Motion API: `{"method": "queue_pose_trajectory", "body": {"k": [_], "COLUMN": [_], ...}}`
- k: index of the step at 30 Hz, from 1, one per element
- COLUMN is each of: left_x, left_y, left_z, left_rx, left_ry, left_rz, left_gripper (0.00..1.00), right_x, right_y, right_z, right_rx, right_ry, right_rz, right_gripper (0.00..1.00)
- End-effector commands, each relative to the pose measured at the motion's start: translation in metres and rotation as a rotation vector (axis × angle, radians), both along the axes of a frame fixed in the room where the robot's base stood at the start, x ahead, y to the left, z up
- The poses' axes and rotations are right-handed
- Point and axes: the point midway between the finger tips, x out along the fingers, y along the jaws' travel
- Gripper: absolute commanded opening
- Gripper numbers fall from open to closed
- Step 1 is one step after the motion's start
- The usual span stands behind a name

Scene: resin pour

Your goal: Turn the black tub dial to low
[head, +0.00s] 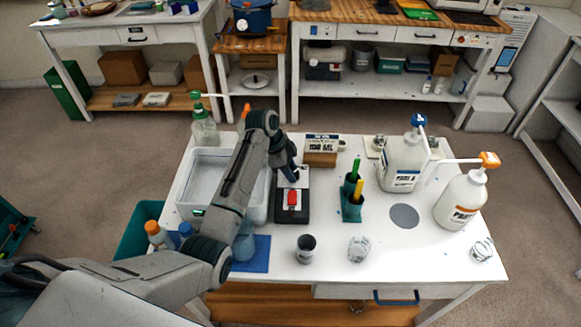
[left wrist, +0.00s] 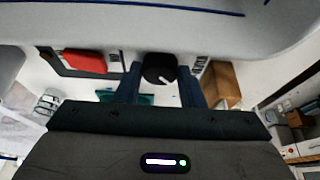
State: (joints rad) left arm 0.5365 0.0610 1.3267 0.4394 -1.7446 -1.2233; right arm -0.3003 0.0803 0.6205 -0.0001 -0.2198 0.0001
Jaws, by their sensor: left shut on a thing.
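The black dial (left wrist: 158,69) sits on the wall of the white tub (left wrist: 60,22) in the left wrist view. A white pointer mark on it slants toward the lower right of that picture. My left gripper (left wrist: 166,86) has a blue finger on each side of the dial and is shut on it. In the head view the white tub (head: 184,194) stands at the left of the white table. There my left gripper (head: 288,168) reaches down at the tub's right side and hides the dial. My right gripper is in neither view.
A black scale with a red piece (head: 292,200) lies close by the gripper. A wooden block with a card (head: 320,158) stands behind. A teal holder (head: 352,207), white pump bottles (head: 403,165) and a dark cup (head: 306,249) stand to the right.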

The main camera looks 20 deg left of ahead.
Motion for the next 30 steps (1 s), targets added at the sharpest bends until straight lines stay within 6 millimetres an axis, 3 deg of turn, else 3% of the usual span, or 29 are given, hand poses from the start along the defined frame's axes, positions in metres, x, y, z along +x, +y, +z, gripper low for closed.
{"method": "queue_pose_trajectory", "body": {"k": [15, 30], "left_x": [-0.005, -0.007], "left_y": [-0.003, -0.006], "left_z": [0.005, 0.004], "left_rx": [-0.002, -0.001], "left_ry": [0.004, 0.002], "left_rz": [0.437, 0.911], "left_gripper": [0.13, 0.13], "right_x": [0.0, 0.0], "right_y": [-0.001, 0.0], "right_z": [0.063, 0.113], "right_rx": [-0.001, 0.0], "right_ry": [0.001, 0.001], "right_rz": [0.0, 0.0], "right_gripper": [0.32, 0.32]}}
